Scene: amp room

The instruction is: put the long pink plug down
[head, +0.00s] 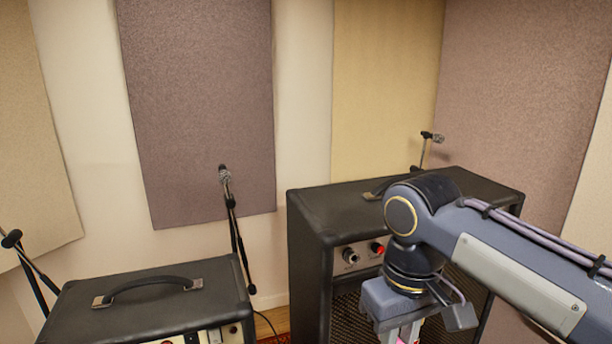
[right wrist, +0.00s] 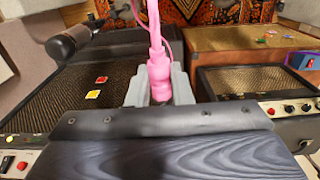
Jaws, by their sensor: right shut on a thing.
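The long pink plug (right wrist: 158,75) stands between the two grey fingers of my right gripper (right wrist: 157,88) in the right wrist view, with a pink cable running up from its end. The fingers are shut on it. In the head view my right gripper (head: 402,336) points down in front of the big black amplifier (head: 318,280) and is cut off by the bottom edge. Only a little pink of the plug shows there. My left gripper is not in view.
A smaller black amplifier (head: 75,312) with a handle stands at lower left. Microphones on stands (head: 224,176) rise behind the amplifiers. In the right wrist view, a microphone (right wrist: 76,38) hangs close at upper left, and a brown cabinet (right wrist: 215,62) and another amplifier (right wrist: 245,90) stand right.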

